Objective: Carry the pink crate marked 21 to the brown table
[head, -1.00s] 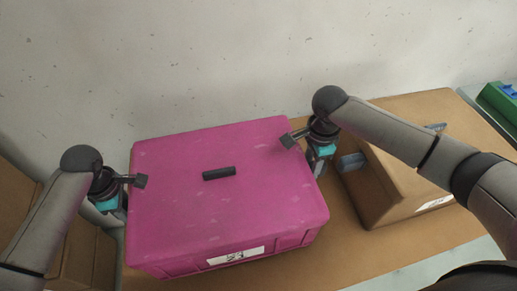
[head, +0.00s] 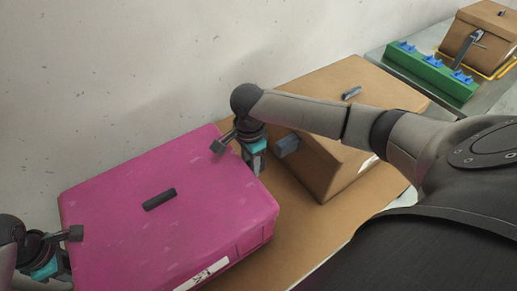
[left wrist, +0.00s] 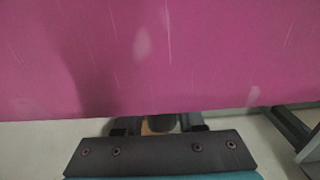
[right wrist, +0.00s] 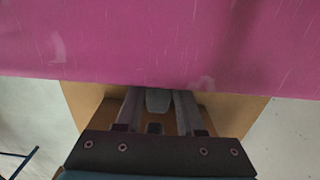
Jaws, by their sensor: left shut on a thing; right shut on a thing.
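The pink crate (head: 205,215) has a dark handle piece on its lid and a white label, reading 21, on its near side. It is at the lower left of the head view, over the brown table (head: 295,225); I cannot tell whether it touches it. My left gripper (head: 66,240) is shut on the crate's left side. My right gripper (head: 238,148) is shut on its right side. The crate's pink wall fills the top of the left wrist view (left wrist: 160,55) and the right wrist view (right wrist: 160,40).
A brown crate (head: 325,165) stands on the table close to the right of my right gripper. Beyond it is a grey surface with a green rack (head: 430,75) with blue parts and another brown crate (head: 485,40). A pale wall (head: 130,70) runs close behind the table.

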